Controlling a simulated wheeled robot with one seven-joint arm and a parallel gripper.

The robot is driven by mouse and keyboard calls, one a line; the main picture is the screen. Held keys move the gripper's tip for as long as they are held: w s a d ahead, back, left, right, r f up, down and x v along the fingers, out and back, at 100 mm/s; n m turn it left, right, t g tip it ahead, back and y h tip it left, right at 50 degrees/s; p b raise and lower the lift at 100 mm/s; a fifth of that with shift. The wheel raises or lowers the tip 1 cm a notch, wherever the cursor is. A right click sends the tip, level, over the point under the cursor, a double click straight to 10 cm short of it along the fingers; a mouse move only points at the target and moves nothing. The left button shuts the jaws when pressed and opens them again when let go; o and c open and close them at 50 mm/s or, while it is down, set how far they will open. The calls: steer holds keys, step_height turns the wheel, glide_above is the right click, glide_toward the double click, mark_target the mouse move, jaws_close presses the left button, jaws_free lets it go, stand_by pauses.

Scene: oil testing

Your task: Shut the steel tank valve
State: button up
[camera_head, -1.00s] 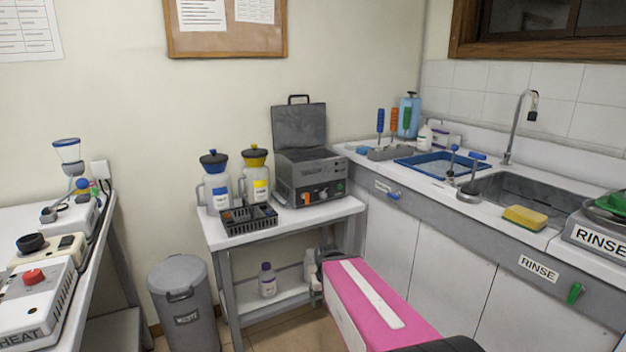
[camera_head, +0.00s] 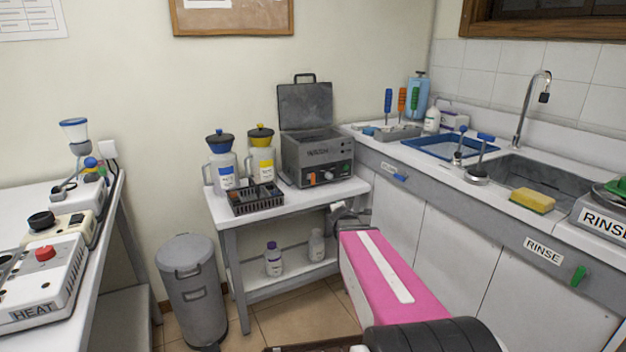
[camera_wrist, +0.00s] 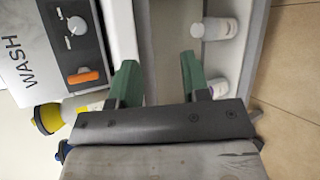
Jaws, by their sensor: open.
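A grey steel tank (camera_head: 317,155) marked WASH stands on the small white table, its lid raised. Its front has dials and an orange control (camera_head: 312,178), which also shows in the wrist view (camera_wrist: 84,76). A blue handle (camera_head: 394,177) is on the sink counter's front edge and a green handle (camera_head: 578,276) is farther right. I cannot tell which of these is the steel tank valve. My gripper (camera_wrist: 160,75) is open and empty, its green fingers apart over the table's edge, beside the WASH panel. In the head view it is largely behind my pink arm.
The white table (camera_head: 220,212) bears a black rack (camera_head: 256,198) and jugs with blue and yellow lids. Two bottles stand on its lower shelf (camera_head: 254,284). A grey bin (camera_head: 190,285) is left of it. The sink counter (camera_head: 440,205) borders the right side.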

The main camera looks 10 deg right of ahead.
mark_target(314, 179)
steer(key=w+a+r+n+t+y, duration=0.2)
steer(key=w+a+r+n+y, duration=0.15)
steer(key=n, duration=0.65)
steer(key=w+a+r+n+t+y, duration=0.25)
steer(key=r+n+y, duration=0.25)
steer(key=n, duration=0.5)
steer(key=x, duration=1)
steer(key=shift+w+d, duration=0.25)
steer(key=shift+d, duration=0.1)
steer(key=shift+c, duration=0.3)
jaws_close()
